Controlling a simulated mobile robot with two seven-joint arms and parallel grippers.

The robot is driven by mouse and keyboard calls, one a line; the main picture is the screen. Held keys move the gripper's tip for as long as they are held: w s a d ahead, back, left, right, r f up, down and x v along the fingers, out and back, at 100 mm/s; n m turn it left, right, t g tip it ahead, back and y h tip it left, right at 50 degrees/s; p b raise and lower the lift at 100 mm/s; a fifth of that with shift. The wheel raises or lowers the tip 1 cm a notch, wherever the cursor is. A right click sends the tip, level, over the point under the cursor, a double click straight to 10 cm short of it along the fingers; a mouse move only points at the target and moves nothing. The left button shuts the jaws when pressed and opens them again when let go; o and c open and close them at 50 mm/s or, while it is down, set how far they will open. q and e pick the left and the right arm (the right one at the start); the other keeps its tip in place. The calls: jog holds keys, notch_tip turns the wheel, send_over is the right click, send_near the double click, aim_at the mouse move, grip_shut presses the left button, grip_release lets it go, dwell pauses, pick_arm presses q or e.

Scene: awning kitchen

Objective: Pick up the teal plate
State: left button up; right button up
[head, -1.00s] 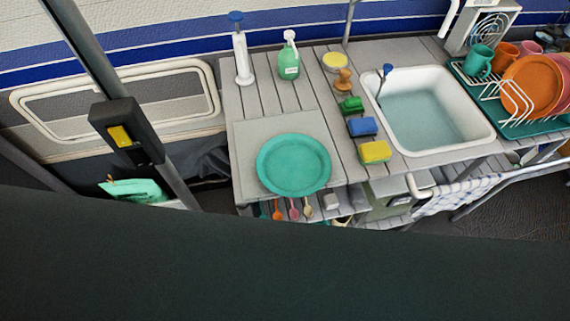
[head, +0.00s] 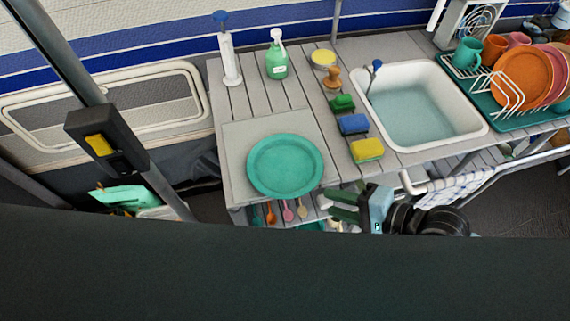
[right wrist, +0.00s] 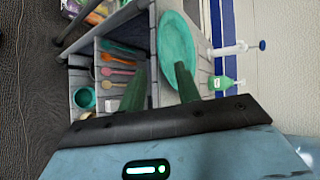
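The teal plate (head: 285,166) lies flat on the front left part of the grey slatted counter, empty, its rim near the front edge. My right gripper (head: 333,205) is in front of the counter, to the right of the plate and apart from it. In the right wrist view its two green fingers (right wrist: 158,80) are spread with nothing between them, and the plate (right wrist: 178,52) shows beyond the fingertips. My left gripper is not in view.
Sponges (head: 367,150) and brushes stand between the plate and the sink (head: 418,105). A green soap bottle (head: 277,58) and a white pump (head: 229,55) stand behind the plate. A dish rack (head: 497,92) is at right. Utensils (right wrist: 118,71) lie on a shelf below.

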aim_at(302, 191)
jog(key=x, duration=0.7)
jog(key=shift+w+f, duration=0.35)
jog(key=shift+w, duration=0.15)
grip_shut()
